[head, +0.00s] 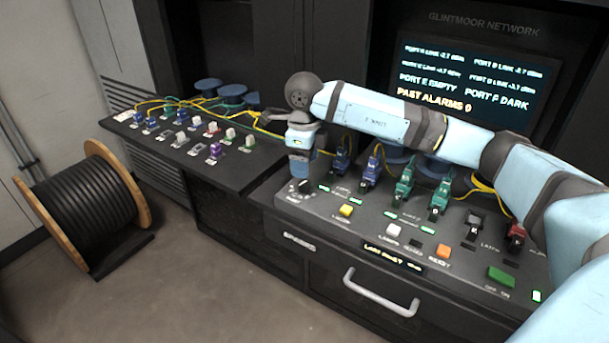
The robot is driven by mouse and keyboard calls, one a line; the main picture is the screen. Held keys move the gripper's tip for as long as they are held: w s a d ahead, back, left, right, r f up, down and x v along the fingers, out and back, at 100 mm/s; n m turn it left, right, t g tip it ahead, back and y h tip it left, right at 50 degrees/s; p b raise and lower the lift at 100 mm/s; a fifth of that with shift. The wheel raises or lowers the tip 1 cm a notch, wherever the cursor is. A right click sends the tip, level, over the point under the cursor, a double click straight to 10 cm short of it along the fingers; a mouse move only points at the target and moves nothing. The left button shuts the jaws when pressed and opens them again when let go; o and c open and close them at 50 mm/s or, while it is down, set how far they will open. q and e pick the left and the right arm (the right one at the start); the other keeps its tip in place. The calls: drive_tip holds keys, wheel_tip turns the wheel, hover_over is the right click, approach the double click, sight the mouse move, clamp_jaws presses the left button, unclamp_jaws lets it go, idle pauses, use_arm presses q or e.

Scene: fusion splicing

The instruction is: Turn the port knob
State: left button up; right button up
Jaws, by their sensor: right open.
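The port knob (299,187) is a small dark dial with a pale mark, at the left end of the console top. My right arm reaches in from the right across the console. My right gripper (300,174) points down directly above the knob and is open. Its fingertips are close to the knob, and I cannot tell whether they touch it. The gripper and wrist hide what is just behind the knob. The screen (470,82) reads Port E empty, Port F dark, and past alarms 0. My left gripper is not in view.
Blue (370,173) and green (404,183) connectors with yellow cables stand right of the gripper. Yellow (346,210), white (393,230) and orange (442,251) buttons line the front. A lower panel (237,172) with connectors lies left. A cable reel (90,205) stands on the floor.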

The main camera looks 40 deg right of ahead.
sight(304, 182)
wheel_tip(304, 182, up, 8)
drive_tip(key=shift+r, duration=0.15)
idle(0.6)
